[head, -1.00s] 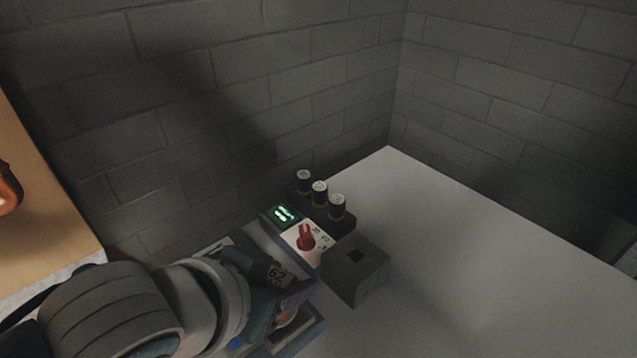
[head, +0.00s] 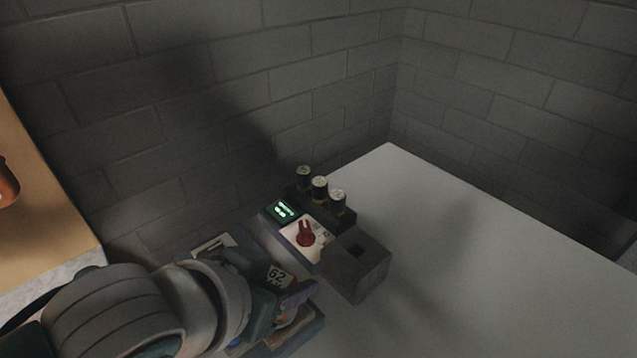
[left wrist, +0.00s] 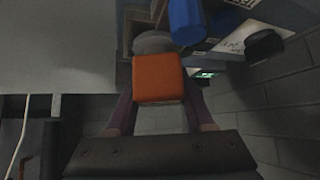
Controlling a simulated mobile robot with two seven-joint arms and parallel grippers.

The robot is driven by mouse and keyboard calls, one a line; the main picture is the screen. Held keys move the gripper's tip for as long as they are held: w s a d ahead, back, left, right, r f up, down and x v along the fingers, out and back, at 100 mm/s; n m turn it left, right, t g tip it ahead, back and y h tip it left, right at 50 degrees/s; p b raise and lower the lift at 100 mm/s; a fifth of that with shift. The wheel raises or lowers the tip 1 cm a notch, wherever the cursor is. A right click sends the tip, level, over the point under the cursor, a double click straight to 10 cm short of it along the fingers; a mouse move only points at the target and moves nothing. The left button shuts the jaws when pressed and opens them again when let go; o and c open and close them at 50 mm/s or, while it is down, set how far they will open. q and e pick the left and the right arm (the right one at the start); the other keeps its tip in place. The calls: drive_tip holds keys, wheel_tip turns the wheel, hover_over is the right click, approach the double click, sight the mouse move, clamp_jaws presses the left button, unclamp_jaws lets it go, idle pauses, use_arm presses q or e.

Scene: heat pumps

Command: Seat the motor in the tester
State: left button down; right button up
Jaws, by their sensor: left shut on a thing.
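The tester, with a green-lit display (head: 282,211) and a red knob (head: 306,235), stands on the pale worktop. My left gripper (head: 288,300) is at the tester's near end, by a plate marked 62 (head: 279,276). In the left wrist view, my left gripper's purple fingers (left wrist: 160,105) are shut on an orange block (left wrist: 159,78), which I take as part of the motor. A grey rounded part (left wrist: 155,42) shows just beyond it. In the head view my arm and gripper mostly hide the held thing, so I cannot tell whether it touches the tester. My right gripper is not in view.
A dark block with a square hole (head: 358,272) stands right of the knob. Three dark cylinders (head: 320,188) stand in a rack behind it. A blue cylinder (left wrist: 185,20) shows near the held block. Brick walls close off the back; the worktop's right side (head: 480,260) is clear.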

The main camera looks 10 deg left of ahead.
use_arm(q)
drive_tip(key=shift+f, duration=0.2)
drive_tip(key=shift+c, duration=1)
unclamp_jaws()
drive_tip(key=shift+s, duration=0.1)
drive_tip(key=shift+s+a+r, duration=0.1)
drive_tip(key=shift+s+r, duration=0.15)
drive_tip(key=shift+r, duration=0.1)
drive_tip(key=p+v, duration=0.2)
drive_tip(key=v, duration=0.7)
